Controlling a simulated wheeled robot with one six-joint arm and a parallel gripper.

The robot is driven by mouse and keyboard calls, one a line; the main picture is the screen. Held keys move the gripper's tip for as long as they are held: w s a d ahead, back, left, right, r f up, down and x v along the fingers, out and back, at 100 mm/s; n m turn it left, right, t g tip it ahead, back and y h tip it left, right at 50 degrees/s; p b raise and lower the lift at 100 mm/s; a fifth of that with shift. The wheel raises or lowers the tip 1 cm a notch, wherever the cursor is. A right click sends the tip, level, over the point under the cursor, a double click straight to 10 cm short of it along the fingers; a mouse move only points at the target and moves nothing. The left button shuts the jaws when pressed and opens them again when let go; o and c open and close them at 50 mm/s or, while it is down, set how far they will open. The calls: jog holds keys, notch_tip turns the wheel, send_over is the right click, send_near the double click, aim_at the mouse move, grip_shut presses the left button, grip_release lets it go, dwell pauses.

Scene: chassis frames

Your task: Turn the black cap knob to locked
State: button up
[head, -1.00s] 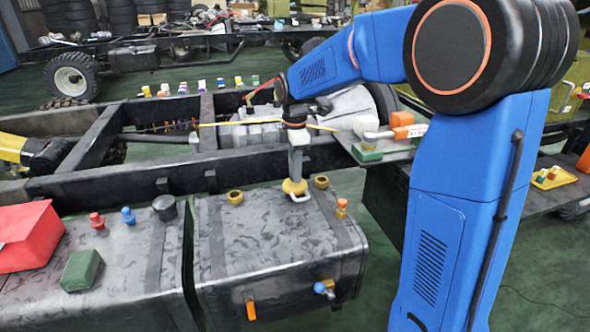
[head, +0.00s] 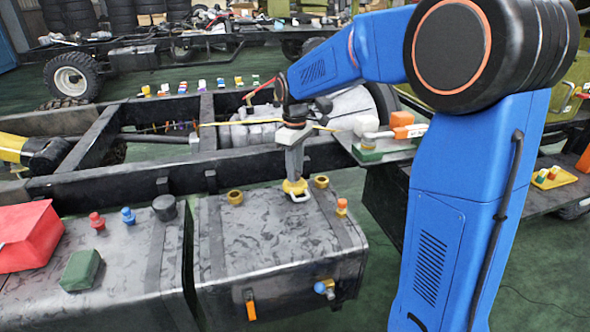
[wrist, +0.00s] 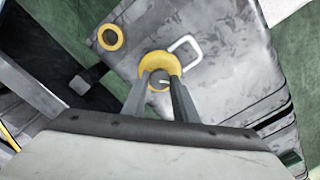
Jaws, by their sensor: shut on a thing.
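My gripper (head: 295,187) points down at the top of the right-hand tank (head: 225,250). Its fingers are shut at a yellow ring-shaped collar (wrist: 150,62), on a small knob in its centre that the fingers mostly hide. A short pale mark shows between the fingertips in the wrist view. A pale square outline (wrist: 185,48) lies beside the collar; it also shows in the head view (head: 300,197). A separate black cylindrical cap (head: 165,207) stands on the left-hand tank, away from my gripper. I cannot read any locked mark.
Two other yellow rings (head: 235,197) (head: 321,182) and an orange-topped fitting (head: 342,206) stand on the right-hand tank. A red box (head: 28,236), a green block (head: 81,270) and red and blue knobs (head: 128,216) sit on the left-hand tank. A dark chassis rail (head: 120,177) runs behind.

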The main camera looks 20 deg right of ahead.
jog(key=m, duration=0.4)
jog(key=shift+m, duration=2.2)
jog(key=o, duration=1.1)
notch_tip(320, 180, up, 17)
jog(key=shift+r, duration=0.2)
